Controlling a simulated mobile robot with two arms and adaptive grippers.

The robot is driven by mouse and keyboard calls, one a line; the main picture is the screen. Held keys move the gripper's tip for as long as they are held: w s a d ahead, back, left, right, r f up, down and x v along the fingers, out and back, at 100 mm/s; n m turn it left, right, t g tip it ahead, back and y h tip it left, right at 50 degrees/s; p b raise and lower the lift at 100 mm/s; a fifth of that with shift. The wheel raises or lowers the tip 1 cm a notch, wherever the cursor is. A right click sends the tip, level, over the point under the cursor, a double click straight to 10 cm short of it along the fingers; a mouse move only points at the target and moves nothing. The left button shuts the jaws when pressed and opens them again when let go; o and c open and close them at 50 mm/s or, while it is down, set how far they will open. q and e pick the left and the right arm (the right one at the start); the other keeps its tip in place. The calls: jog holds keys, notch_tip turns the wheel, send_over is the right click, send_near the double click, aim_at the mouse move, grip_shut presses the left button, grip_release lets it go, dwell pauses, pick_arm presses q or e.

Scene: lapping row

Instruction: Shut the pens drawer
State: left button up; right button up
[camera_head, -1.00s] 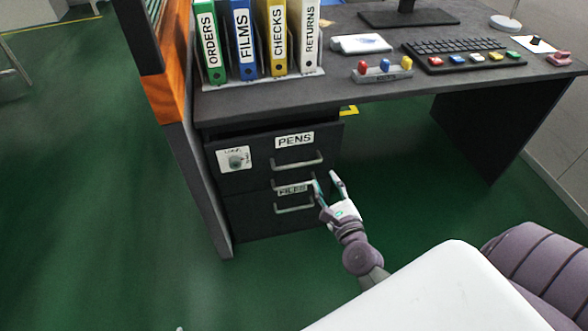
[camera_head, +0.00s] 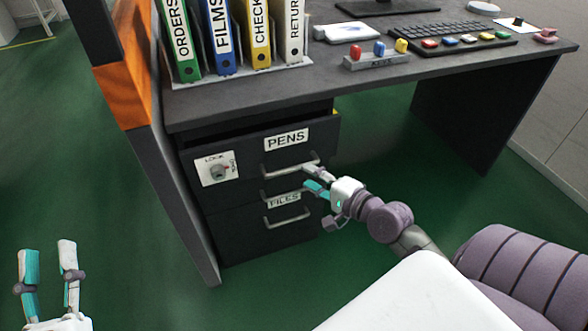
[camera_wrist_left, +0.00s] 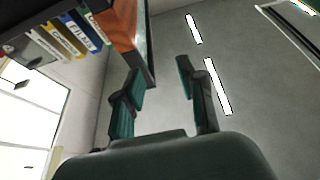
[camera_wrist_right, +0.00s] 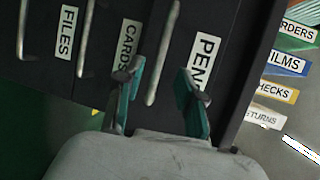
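The pens drawer (camera_head: 240,150) is the top drawer of a dark cabinet under the desk. It stands out a little, with a dark gap above its front. Its label (camera_head: 286,140) reads PENS, and its bar handle (camera_head: 291,168) is below. My right gripper (camera_head: 308,179) is open at the right end of that handle. In the right wrist view the handle (camera_wrist_right: 161,60) runs between the open fingers (camera_wrist_right: 158,88); I cannot tell whether they touch it. My left gripper (camera_head: 47,248) is open and empty at the lower left, far from the cabinet.
The files drawer (camera_head: 255,238) is at the bottom; a cards label (camera_wrist_right: 129,48) shows between. A lock dial (camera_head: 218,171) is on the pens front. An orange-edged partition (camera_head: 130,92) stands left of the cabinet. The desk (camera_head: 330,88) holds binders and a keyboard. Green floor is clear at left.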

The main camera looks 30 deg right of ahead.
aim_at(296, 169)
jog(key=b+x, duration=0.1)
jog(key=x, duration=0.5)
jog(key=shift+w, duration=0.25)
pick_arm(q)
jog(key=s+r+t, duration=0.1)
jog(key=s+r+t+h, duration=0.1)
jog(key=r, duration=0.1)
jog(key=s+r+t, duration=0.1)
jog(key=t, duration=0.1)
jog(key=shift+s+r+h, duration=0.15)
jog(key=shift+r+h, duration=0.15)
jog(key=shift+r, duration=0.1)
jog(key=shift+a, duration=0.1)
pick_arm(e)
grip_shut()
